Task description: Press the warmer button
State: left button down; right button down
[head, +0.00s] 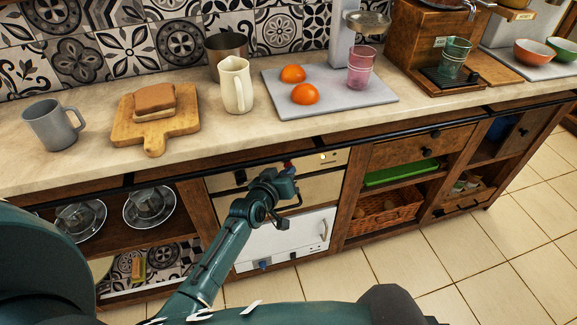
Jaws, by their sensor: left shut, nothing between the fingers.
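The warmer (280,243) is a white-fronted appliance built in below the counter, with a handle on its right side. A beige panel (325,160) with small dark marks sits above it. A small red part (288,163) shows just beyond my left gripper, and a small blue part (264,265) shows at the warmer's lower edge. Which part is the warmer button I cannot tell. My left gripper (288,179) is shut and empty in front of the upper panel, hiding part of it. Whether it touches the panel is unclear. My right gripper is not in view.
The counter above holds a grey mug (52,126), bread on a wooden board (188,122), a cream pitcher (236,85) and oranges on a grey board (385,97). A dark rail (400,122) runs along the counter front. Open shelves flank the warmer. Tiled floor is clear at right.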

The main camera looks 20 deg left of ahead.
pick_arm(q)
jog(key=shift+r, duration=0.1)
dwell(0.3)
jog(key=shift+s+d+p, duration=0.45)
jog(key=shift+s+p, duration=0.15)
jog(key=shift+s+d+p, duration=0.7)
jog(key=shift+s+p, duration=0.05)
jog(key=shift+s, duration=0.3)
jog(key=shift+s+d+p, duration=0.7)
jog(key=shift+s, duration=0.35)
